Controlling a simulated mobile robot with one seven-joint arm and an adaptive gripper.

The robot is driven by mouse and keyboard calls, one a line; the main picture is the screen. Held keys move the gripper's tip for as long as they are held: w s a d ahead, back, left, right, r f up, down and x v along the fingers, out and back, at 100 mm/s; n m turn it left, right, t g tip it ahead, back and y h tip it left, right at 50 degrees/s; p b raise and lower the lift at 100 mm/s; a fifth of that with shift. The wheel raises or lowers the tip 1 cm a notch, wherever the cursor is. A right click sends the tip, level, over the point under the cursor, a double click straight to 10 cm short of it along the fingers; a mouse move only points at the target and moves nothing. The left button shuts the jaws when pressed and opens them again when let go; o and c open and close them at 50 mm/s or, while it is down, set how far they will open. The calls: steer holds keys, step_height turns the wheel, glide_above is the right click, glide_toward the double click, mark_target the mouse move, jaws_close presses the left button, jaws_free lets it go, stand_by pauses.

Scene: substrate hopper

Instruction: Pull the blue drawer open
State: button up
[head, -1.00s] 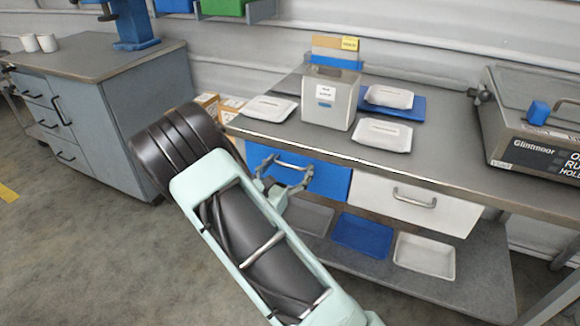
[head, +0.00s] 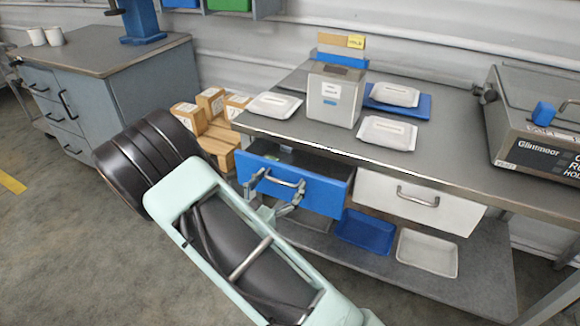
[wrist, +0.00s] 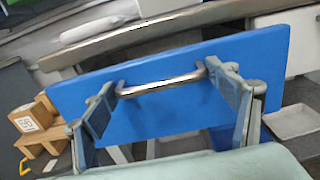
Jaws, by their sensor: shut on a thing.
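The blue drawer (head: 318,191) is partly open under the left part of the workbench, its front standing out from the bench edge and a strip of its inside showing. Its metal bar handle (head: 285,182) runs across the front. My gripper (head: 275,195) is at this handle. In the wrist view the blue drawer front (wrist: 190,105) fills the middle. There my gripper (wrist: 165,92) has one finger at each end of the silver handle (wrist: 162,83), shut on it.
A white drawer (head: 415,203) is shut to the right. Blue and white trays (head: 427,254) lie on the lower shelf. Cardboard boxes (head: 211,103) stand on a pallet left of the bench. A grey cabinet (head: 125,110) stands further left. Open floor lies in front.

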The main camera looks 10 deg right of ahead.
steer(key=p+v, duration=0.1)
steer(key=v, duration=1.9)
steer(key=shift+s+d, duration=0.1)
steer(key=o, duration=1.4)
steer(key=v, duration=1.2)
